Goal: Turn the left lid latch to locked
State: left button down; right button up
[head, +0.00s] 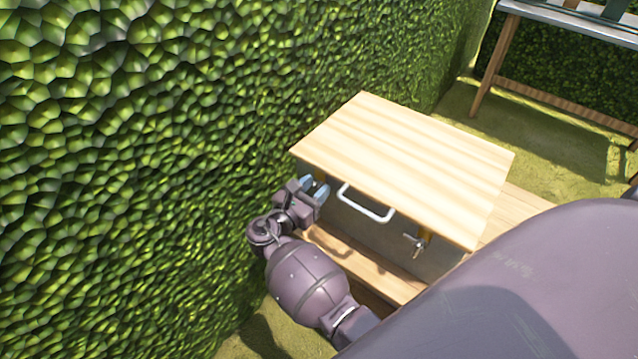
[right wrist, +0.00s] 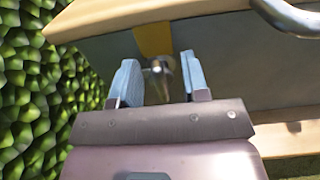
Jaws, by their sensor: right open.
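The box has a pale wooden lid (head: 405,165), which is down on its grey front (head: 375,232). The left lid latch (right wrist: 158,72) is a small metal piece below a yellow plate (right wrist: 153,38), under the lid's edge. In the right wrist view it shows between my two fingers; I cannot tell whether they touch it or which way it is turned. In the head view my gripper hides it. My right gripper (head: 315,188) is open at the box's left front corner, with pale blue finger pads. My left gripper is not in view.
A white handle (head: 366,204) sticks out from the front, right of my gripper. A second metal latch (head: 414,244) is farther right. The box stands on a wooden bench (head: 345,250). A green hedge (head: 130,150) rises close on the left. Another table (head: 560,25) stands at the back right.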

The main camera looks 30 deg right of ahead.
dwell(0.3)
jog(key=c, duration=0.7)
